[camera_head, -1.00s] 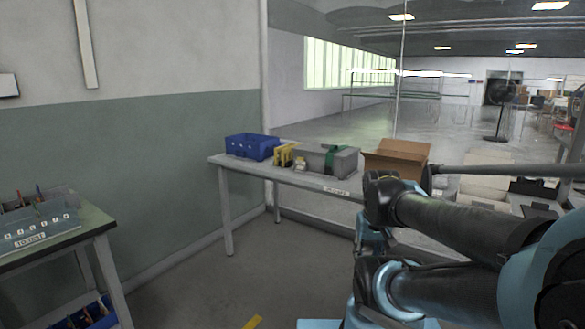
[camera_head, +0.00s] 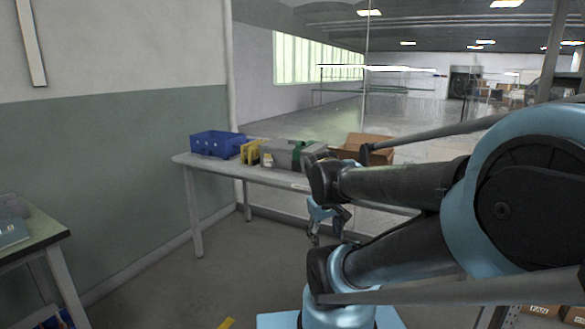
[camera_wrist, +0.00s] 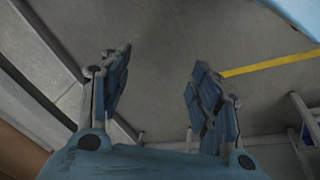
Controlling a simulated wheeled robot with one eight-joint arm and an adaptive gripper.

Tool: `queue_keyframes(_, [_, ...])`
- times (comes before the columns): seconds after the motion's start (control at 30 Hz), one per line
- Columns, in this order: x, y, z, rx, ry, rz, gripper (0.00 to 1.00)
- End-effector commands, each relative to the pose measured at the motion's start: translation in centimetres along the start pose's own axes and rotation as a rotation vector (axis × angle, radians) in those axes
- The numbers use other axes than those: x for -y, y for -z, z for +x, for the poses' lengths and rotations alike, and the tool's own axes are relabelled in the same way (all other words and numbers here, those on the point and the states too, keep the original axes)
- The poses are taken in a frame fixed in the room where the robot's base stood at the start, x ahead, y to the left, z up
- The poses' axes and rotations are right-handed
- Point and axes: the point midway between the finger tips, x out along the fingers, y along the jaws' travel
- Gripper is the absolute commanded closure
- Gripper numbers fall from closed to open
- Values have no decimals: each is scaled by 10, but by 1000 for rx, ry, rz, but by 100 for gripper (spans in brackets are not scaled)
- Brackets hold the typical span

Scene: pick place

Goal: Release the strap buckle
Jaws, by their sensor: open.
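A grey case (camera_head: 283,154) with a green strap (camera_head: 306,153) around it sits on the far workbench in the head view. The buckle is too small to make out, and my arm stands close to the case's right side in the picture. My gripper (camera_head: 326,222) hangs low in front of the bench, apart from the case. In the wrist view my gripper (camera_wrist: 160,78) is open and empty, its two blue fingers wide apart above the floor. The case and strap do not show in the wrist view.
The workbench (camera_head: 215,168) also holds a blue bin (camera_head: 217,144), a yellow object (camera_head: 250,152) and an open cardboard box (camera_head: 366,148). Another table (camera_head: 38,240) stands at the left. The floor (camera_head: 235,270) between is clear, with a yellow line (camera_wrist: 270,65).

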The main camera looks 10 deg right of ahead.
Motion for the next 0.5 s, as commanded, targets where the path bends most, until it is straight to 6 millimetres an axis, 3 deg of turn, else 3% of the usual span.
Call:
queue_keyframes(0.2, [-33,47,-2,4,-156,-262,43])
queue_keyframes(0.5, [-67,119,-3,39,-378,-622,43])
